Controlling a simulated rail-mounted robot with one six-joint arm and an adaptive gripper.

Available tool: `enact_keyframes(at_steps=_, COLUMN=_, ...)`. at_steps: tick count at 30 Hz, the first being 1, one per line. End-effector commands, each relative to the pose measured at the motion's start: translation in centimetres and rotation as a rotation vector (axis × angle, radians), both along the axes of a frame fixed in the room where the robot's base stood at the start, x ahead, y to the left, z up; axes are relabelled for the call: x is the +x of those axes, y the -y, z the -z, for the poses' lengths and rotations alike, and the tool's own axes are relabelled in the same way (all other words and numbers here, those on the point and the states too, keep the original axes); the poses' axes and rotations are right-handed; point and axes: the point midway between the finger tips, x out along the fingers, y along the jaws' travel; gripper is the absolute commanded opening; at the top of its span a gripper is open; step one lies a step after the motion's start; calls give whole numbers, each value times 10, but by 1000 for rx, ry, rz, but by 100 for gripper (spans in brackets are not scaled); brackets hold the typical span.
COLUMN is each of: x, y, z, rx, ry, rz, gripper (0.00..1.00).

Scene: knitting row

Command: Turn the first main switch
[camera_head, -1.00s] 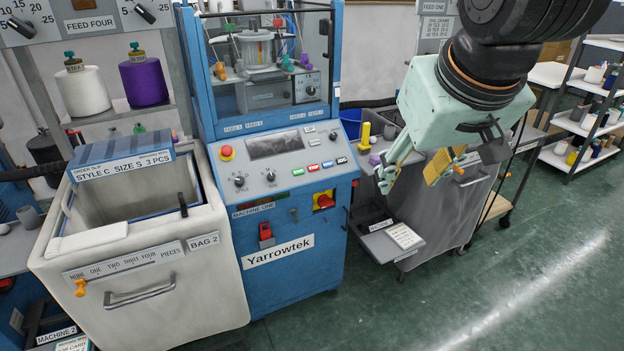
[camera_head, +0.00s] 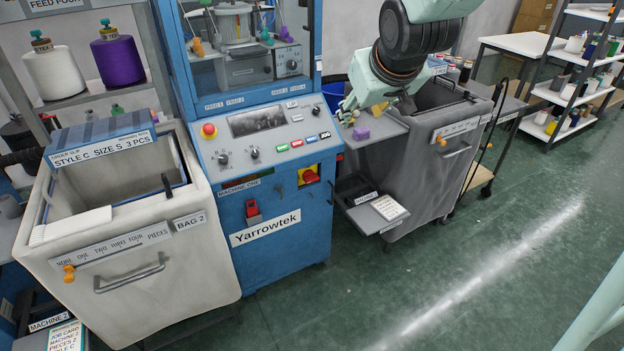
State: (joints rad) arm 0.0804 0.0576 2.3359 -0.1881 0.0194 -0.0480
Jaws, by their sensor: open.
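Machine one is a blue cabinet labelled Yarrowtek (camera_head: 265,228). Its main switch (camera_head: 308,174), a red knob on a yellow plate, sits on the right of the front, below the sloping control panel (camera_head: 265,140). The way its handle points is too small to tell. My gripper (camera_head: 360,108) is open, to the right of the machine and above a small grey side shelf (camera_head: 378,132). It is up and to the right of the switch, apart from it. One finger shows at the left; the other is partly hidden by my wrist.
A purple piece (camera_head: 361,133) lies on the side shelf. A red device (camera_head: 252,209) hangs on the machine front, left of the switch. A white bag cart (camera_head: 110,270) stands at left, a dark grey one (camera_head: 430,185) at right. The floor in front is clear.

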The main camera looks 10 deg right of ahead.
Motion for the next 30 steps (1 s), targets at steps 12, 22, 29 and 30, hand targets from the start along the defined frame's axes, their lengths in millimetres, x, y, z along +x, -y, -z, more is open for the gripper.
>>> enact_keyframes(at_steps=12, x=80, y=6, z=38, rx=-9, ry=82, rz=-48, gripper=43)
enact_keyframes(at_steps=22, x=135, y=7, z=72, rx=-10, ry=148, rz=-90, gripper=43)
enact_keyframes(at_steps=29, x=168, y=8, z=99, rx=-5, ry=195, rz=-118, gripper=43)
enact_keyframes(at_steps=30, x=173, y=8, z=103, rx=-3, ry=204, rz=-123, gripper=43)
